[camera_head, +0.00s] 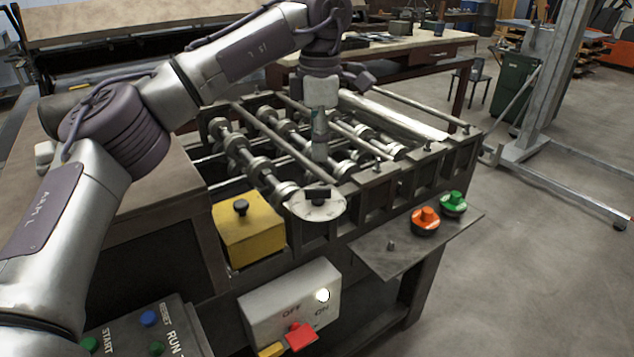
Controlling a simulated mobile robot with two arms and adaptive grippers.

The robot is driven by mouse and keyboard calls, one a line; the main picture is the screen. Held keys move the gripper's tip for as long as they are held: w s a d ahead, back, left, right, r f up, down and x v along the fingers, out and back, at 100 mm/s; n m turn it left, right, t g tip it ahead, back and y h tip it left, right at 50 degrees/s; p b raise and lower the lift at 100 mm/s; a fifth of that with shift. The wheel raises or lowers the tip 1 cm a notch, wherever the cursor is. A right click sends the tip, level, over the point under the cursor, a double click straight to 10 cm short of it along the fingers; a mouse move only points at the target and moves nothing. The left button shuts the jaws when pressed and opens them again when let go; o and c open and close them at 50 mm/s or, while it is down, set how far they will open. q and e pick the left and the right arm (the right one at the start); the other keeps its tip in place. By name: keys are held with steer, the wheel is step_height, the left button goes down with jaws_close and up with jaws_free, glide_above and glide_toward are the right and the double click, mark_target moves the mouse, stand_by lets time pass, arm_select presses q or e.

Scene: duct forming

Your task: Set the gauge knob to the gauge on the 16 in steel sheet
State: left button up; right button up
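A pale round dial plate (317,206) with a dark knob (319,192) on it sits at the front corner of the roller machine (290,150). Its markings are too small to read. My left gripper (320,156) points down just above the knob, with a small gap seeming to remain. Its fingers look narrow and close together, and whether they are open or shut is unclear. A light metal piece (395,116) lies along the machine's far side; I cannot tell if it is the steel sheet, and no gauge label is legible. My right gripper is out of view.
A yellow box (249,232) with a black knob stands left of the dial. Orange (425,221) and green (453,203) buttons sit on a shelf at right. An OFF/ON box (290,306) with a red lever is below. Open floor lies right.

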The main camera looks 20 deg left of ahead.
arm_select(q)
glide_above(318, 188)
step_height(318, 188, down, 4)
steer(key=shift+a+f, duration=0.1)
steer(key=shift+a, duration=0.05)
step_height(318, 188, down, 4)
steer(key=shift+r+p, duration=0.1)
steer(key=shift+p, duration=0.2)
steer(key=shift+f, duration=0.65)
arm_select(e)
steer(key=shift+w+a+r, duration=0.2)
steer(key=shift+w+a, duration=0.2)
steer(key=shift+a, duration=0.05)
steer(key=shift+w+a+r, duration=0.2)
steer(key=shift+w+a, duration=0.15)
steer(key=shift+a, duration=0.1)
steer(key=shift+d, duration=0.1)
arm_select(q)
steer(key=shift+c, duration=0.6)
jaws_close()
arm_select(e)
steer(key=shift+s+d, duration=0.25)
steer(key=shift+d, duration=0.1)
